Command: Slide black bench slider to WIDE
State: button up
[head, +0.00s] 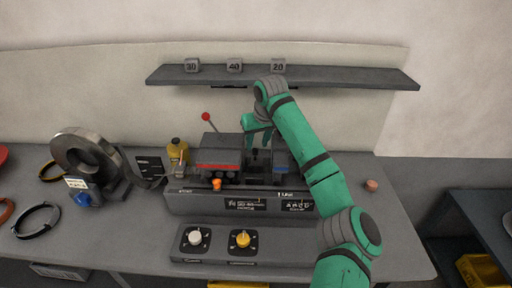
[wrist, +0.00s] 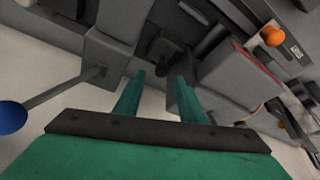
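A grey bench machine (head: 240,203) stands on the workbench, with a red-striped block on its left and a blue-striped block on its right. A small black part (head: 262,158) sits in the gap between these blocks; it looks like the slider, but I cannot read any WIDE mark. In the wrist view the dark part (wrist: 165,48) lies just beyond my fingertips, roughly between them. My gripper (head: 258,142) points down over the gap, its green fingers apart with nothing held; it also shows in the wrist view (wrist: 160,78). Contact with the black part cannot be told.
A red-ball lever (head: 206,116) rises behind the left block, and a blue-ball lever (wrist: 12,117) shows in the wrist view. An orange knob (head: 216,184) is on the machine's front. A shelf (head: 330,77) with numbered blocks hangs above. A dial panel (head: 218,244) lies in front.

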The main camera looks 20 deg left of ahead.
jog(key=v, duration=0.7)
jog(key=shift+f, duration=0.1)
